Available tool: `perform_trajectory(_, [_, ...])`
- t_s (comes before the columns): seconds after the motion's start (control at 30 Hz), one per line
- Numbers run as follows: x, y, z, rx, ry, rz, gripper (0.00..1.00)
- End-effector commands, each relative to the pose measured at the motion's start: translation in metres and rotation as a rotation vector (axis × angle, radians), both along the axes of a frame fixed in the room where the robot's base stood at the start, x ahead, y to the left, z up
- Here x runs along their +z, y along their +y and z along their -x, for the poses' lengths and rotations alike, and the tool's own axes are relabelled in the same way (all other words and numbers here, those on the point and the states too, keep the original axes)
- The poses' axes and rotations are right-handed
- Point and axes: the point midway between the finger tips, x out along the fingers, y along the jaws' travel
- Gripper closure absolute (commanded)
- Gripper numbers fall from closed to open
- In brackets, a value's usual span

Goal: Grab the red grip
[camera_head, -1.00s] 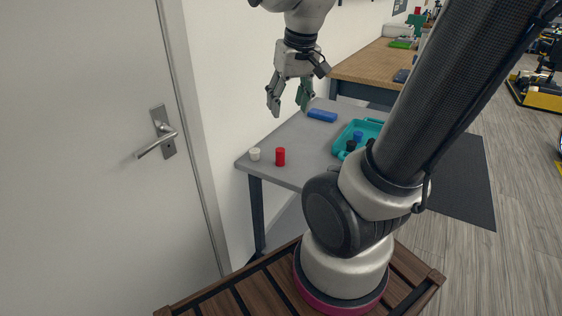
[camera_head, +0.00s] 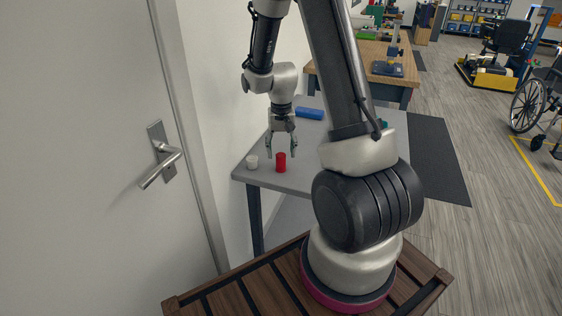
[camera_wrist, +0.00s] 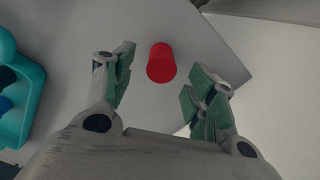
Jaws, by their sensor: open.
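The red grip (camera_head: 281,163) is a small red cylinder standing upright near the front edge of the grey table. In the wrist view the red grip (camera_wrist: 161,63) lies ahead of the fingers, between their lines and apart from both. My gripper (camera_head: 282,148) is open and empty, pointing down above and slightly behind the red grip in the head view. In the wrist view my gripper (camera_wrist: 160,92) shows both green-padded fingers spread wide.
A blue block (camera_head: 309,113) lies at the table's back. A teal tray (camera_wrist: 36,100) holds dark and blue pieces; my arm mostly hides it in the head view. A wall runs close along the table's left side.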

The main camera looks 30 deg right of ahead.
Motion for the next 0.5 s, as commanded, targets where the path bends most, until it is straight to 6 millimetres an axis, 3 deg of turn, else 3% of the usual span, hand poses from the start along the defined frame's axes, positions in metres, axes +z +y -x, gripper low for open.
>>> perform_trajectory(0.2, [-0.03,0.001,0.0,0.0,0.003,0.001,0.44])
perform_trajectory(0.47, [-0.032,0.001,0.0,0.0,0.0,0.001,0.44])
perform_trajectory(0.5, [-0.032,0.001,0.0,0.0,0.0,0.001,0.51])
